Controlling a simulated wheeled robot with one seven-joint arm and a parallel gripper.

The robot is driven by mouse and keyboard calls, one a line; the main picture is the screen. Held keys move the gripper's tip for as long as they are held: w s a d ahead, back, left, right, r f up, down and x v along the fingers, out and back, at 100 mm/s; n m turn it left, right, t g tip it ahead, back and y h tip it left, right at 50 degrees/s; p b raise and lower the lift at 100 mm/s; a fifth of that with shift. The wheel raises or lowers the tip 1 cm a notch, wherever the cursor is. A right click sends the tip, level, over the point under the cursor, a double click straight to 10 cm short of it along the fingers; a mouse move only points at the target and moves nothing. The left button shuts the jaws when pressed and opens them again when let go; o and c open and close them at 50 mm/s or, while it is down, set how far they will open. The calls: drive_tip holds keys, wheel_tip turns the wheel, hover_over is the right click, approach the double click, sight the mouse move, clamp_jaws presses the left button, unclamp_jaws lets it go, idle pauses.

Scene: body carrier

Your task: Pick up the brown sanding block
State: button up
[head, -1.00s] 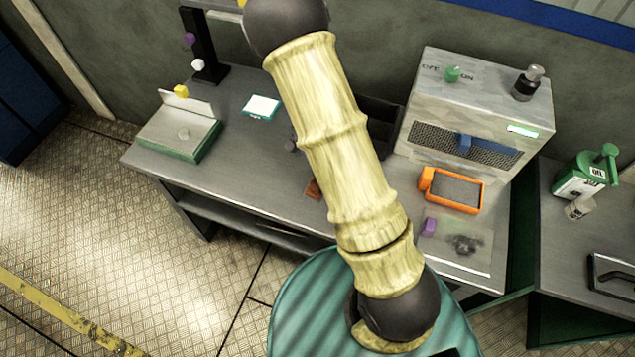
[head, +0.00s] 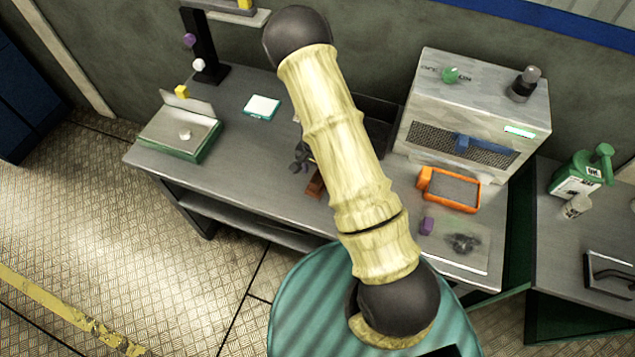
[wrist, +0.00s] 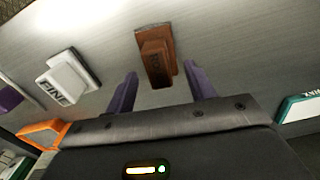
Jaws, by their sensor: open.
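The brown sanding block (wrist: 154,57) lies on the grey workbench in the wrist view, just beyond and between my fingertips. In the head view only a part of the brown sanding block (head: 315,186) shows, beside my arm, which hides the rest. My gripper (wrist: 163,82) is open, with its two purple fingers apart and nothing between them. In the head view a dark part of my gripper (head: 301,158) shows left of my arm, close to the block.
A white block marked FINE (wrist: 68,82) lies left of the brown one in the wrist view. An orange-framed tray (head: 452,190), a purple block (head: 427,225) and a grey machine (head: 475,110) stand on the right. A white-topped teal box (head: 262,107) lies at the back left.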

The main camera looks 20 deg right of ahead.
sight(316, 188)
drive_tip(key=shift+d+f+p, duration=0.15)
drive_tip(key=shift+f+p, duration=0.75)
drive_tip(key=shift+f, duration=1.45)
drive_tip(key=shift+c, duration=0.2)
drive_tip(key=c, duration=1.1)
